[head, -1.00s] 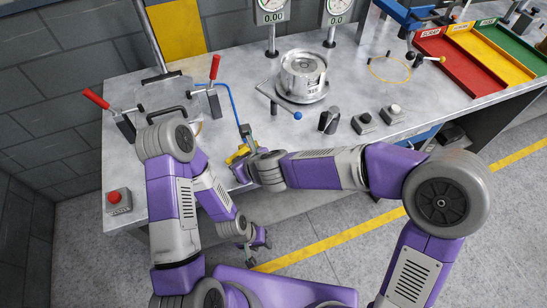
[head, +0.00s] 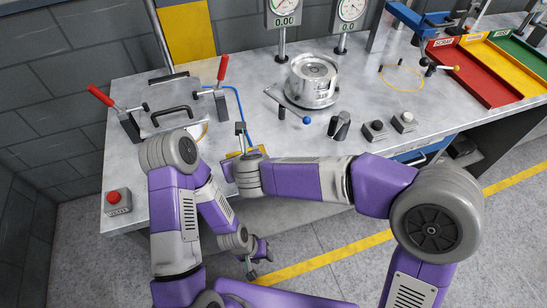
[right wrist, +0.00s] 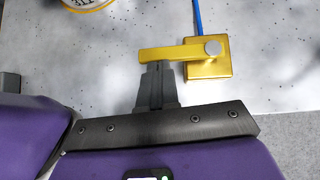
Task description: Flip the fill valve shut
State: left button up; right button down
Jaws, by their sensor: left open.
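The fill valve (right wrist: 221,68) is a yellow block with a round grey pivot and a yellow lever (right wrist: 165,53) pointing left in the right wrist view. In the head view, a little yellow of the valve (head: 252,152) shows by the end of my right arm, which hides most of it. My right gripper (right wrist: 157,68) has its dark fingers together, tips at the lever's near edge by its free end. They look close to or touching it; I cannot tell which. My left gripper (head: 253,268) hangs open and empty in front of the table.
A blue hose (right wrist: 197,14) runs back from the valve. Red-handled clamps (head: 222,68) stand at left and a red button (head: 117,198) at the front left corner. A metal clutch part (head: 311,80) and push buttons (head: 375,128) are to the right.

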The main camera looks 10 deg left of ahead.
jog(key=shift+s, duration=0.1)
dwell(0.3)
jog(key=shift+s+d, duration=0.15)
jog(key=shift+s, duration=0.1)
jog(key=shift+s+d+b, duration=0.2)
jog(key=shift+s+d, duration=0.2)
jog(key=shift+s, duration=0.25)
jog(key=shift+s+d+b, duration=0.2)
jog(key=shift+s+d, duration=0.15)
jog(key=shift+s, duration=0.25)
jog(key=p+v, duration=0.4)
jog(key=v, duration=0.6)
jog(key=shift+s, duration=0.3)
